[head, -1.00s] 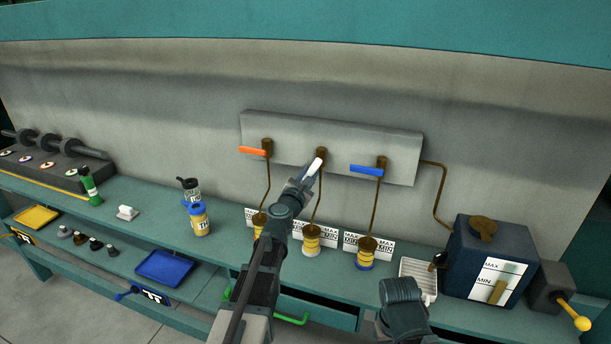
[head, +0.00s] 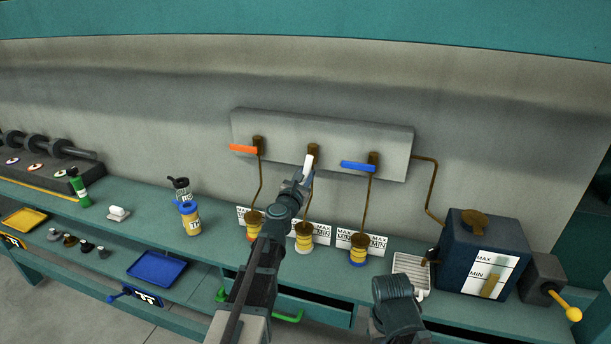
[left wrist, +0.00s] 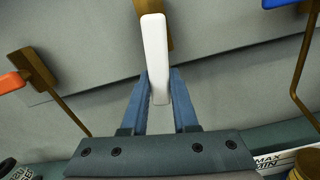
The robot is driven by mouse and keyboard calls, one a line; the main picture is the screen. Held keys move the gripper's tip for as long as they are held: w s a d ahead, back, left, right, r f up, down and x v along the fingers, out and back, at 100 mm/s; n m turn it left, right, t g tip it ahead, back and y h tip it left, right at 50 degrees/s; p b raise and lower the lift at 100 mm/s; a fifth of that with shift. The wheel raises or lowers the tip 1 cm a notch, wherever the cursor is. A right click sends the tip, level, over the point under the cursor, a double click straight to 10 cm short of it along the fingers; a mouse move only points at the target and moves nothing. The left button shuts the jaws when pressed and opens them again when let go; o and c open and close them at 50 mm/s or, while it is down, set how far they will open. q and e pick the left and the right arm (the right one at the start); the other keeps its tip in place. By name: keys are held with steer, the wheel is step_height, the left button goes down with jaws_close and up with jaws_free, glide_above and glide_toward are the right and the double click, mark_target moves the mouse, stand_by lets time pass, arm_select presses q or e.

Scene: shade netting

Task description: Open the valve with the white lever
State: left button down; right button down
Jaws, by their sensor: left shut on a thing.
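The white lever (head: 307,164) sits on the middle valve (head: 313,149) of the grey wall panel and points down, tilted slightly left. My left gripper (head: 300,181) is at its lower end. In the left wrist view the white lever (left wrist: 155,60) stands between the two blue-grey fingers (left wrist: 160,103), which are shut on its lower part. The valve (left wrist: 169,30) is partly hidden behind the lever. Only a dark link of my right arm shows at the bottom of the head view; its fingers are not seen.
An orange lever (head: 243,149) and a blue lever (head: 358,167) flank it, both roughly level. Brown pipes run down to yellow cups (head: 304,238) on the bench. A dark blue tank (head: 470,240) stands right, a slotted tray (head: 410,272) beside it. Bottles (head: 190,218) stand left.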

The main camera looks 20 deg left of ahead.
arm_select(q)
steer(key=c, duration=0.7)
jaws_free()
steer(key=shift+s, duration=0.15)
